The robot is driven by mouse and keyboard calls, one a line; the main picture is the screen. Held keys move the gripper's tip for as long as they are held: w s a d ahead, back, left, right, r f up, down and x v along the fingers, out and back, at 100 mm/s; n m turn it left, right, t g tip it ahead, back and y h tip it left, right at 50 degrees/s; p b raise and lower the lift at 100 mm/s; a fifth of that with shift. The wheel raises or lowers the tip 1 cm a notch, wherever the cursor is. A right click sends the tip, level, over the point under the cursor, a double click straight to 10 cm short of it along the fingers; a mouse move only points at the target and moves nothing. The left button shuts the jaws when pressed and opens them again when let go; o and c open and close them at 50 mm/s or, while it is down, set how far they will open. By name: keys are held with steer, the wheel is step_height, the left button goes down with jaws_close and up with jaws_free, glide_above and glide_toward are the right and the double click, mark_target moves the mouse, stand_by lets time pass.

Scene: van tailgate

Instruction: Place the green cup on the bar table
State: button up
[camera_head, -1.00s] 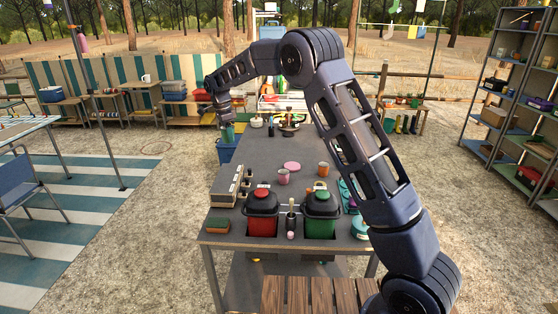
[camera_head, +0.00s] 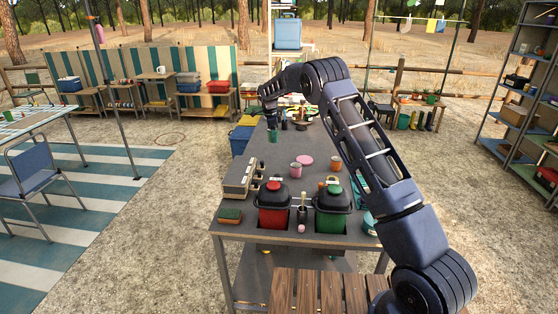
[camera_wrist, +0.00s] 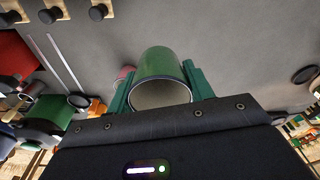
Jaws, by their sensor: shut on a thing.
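My gripper (camera_head: 272,124) is shut on the green cup (camera_head: 274,135) near the far left part of the long grey table (camera_head: 262,162). In the wrist view the green cup (camera_wrist: 163,64) sits between the two green fingers of my gripper (camera_wrist: 158,88), its open end facing the camera. The grey table top (camera_wrist: 235,45) lies beyond the cup there. I cannot tell whether the cup's base touches the table. Nothing marks which table in view is the bar table.
A red bin (camera_head: 273,213) and a green bin (camera_head: 331,218) stand at the grey table's near end. A blue crate (camera_head: 240,140) is beyond the left edge.

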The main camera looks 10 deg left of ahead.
mark_target(275, 166)
step_height(275, 166, down, 14)
steer(key=shift+f, duration=0.1)
stand_by(0.5)
steer(key=shift+f, duration=0.15)
steer(key=o, duration=1)
